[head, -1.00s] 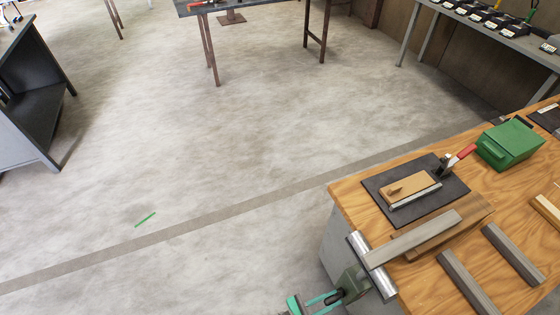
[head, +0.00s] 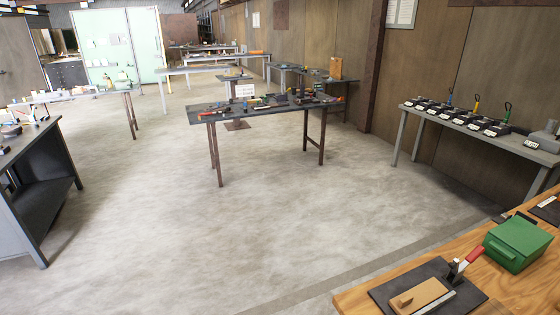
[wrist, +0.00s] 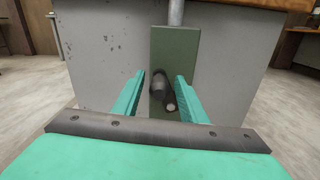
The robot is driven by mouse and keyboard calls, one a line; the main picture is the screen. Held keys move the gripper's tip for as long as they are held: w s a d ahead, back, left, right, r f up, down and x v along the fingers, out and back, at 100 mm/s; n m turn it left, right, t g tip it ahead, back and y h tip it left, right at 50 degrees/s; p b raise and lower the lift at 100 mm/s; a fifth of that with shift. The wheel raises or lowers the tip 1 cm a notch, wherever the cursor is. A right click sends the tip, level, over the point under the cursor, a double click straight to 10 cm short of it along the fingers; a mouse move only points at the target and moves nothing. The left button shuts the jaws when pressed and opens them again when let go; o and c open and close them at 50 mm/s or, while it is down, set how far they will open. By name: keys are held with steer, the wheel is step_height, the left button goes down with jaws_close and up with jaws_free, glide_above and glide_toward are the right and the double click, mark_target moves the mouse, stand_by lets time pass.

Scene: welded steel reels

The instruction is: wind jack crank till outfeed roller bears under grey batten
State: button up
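In the wrist view the jack's green body (wrist: 185,50) stands against the grey cabinet side, with a grey post (wrist: 176,12) rising from its top. A dark crank part with a light round end (wrist: 170,106) sticks out from the body's front. My gripper (wrist: 160,78) is open. Its two teal fingers point toward the jack, with the crank between them in the picture; I see gaps beside it and cannot tell whether either finger touches. The outfeed roller and grey batten are outside both current views.
The wooden bench (head: 370,298) at lower right bears a green box (head: 517,243) and a red-handled clamp (head: 466,260) beside a dark plate (head: 468,304). A dark table (head: 204,118) stands further back. The floor between is clear.

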steer(key=v, duration=0.7)
stand_by(0.6)
steer(key=shift+w, duration=0.1)
